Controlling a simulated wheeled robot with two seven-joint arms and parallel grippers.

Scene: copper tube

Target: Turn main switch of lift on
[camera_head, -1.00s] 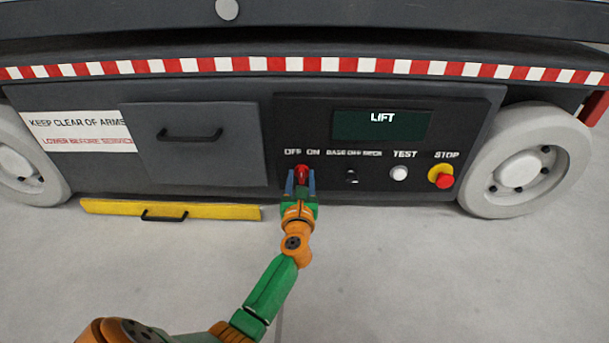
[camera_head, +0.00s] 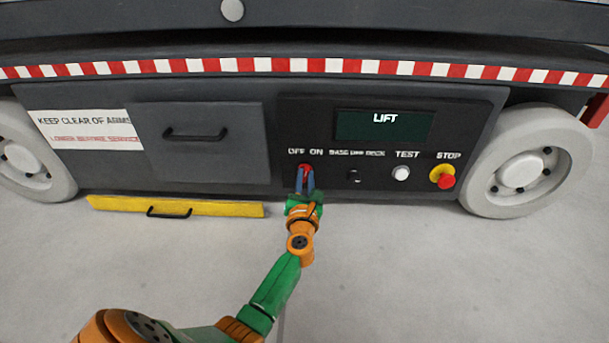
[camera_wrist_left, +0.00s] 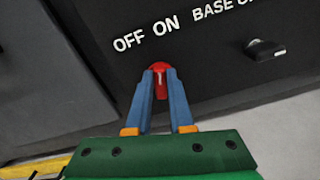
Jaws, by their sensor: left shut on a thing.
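The red main switch (camera_head: 305,167) sits under the OFF and ON labels on the lift's dark control panel (camera_head: 470,105). My left gripper (camera_head: 305,174) reaches up to it from below, with its blue fingers on either side of the knob. It is shut on the red switch. In the left wrist view the red switch (camera_wrist_left: 160,66) shows between the fingertips (camera_wrist_left: 159,75), with a white mark on its face. The fingers hide part of the knob. The OFF and ON lettering looks tilted in that view. My right gripper is not in view.
Right of the switch are a black selector (camera_head: 353,176), a white TEST button (camera_head: 401,173) and a red-and-yellow STOP button (camera_head: 445,180). A display (camera_head: 383,126) above reads LIFT. A drawer handle (camera_head: 195,134) and a yellow bar (camera_head: 112,204) are left. The floor in front is clear.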

